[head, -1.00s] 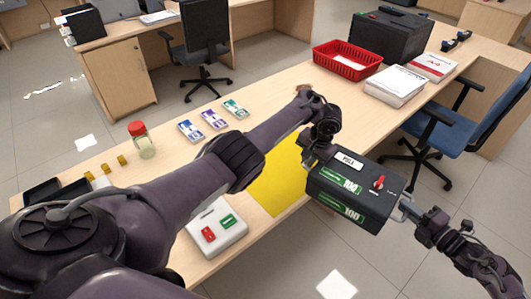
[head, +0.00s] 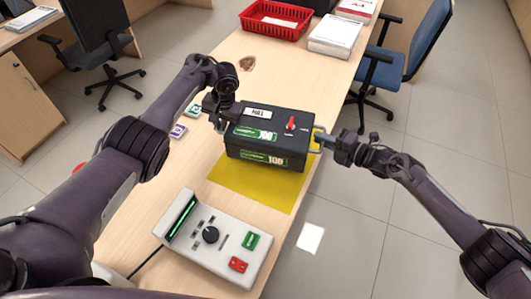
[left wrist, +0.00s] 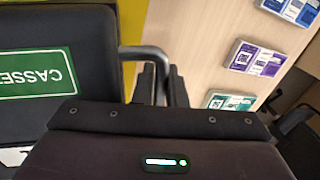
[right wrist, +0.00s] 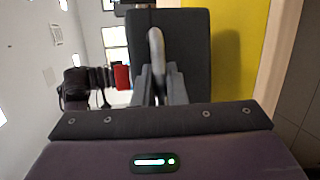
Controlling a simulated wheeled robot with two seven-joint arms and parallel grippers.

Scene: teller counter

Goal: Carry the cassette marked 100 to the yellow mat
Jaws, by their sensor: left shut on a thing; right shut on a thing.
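The black cassette (head: 268,150) with green 100 labels is held between my two grippers in the head view, over the far part of the yellow mat (head: 252,188). I cannot tell whether its underside touches the mat. My left gripper (head: 222,122) is shut on the cassette's left handle (left wrist: 148,58). My right gripper (head: 326,140) is shut on its right handle (right wrist: 156,50). The cassette looks about level, with a red lever on its top. In the right wrist view the yellow mat (right wrist: 243,50) shows beside the cassette.
A grey device with a dial (head: 215,240) stands on the counter in front of the mat. Banknote bundles (head: 178,131) lie left of the cassette. A red basket (head: 275,20) and paper stacks (head: 333,36) are at the back. A blue chair (head: 405,50) stands right of the counter.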

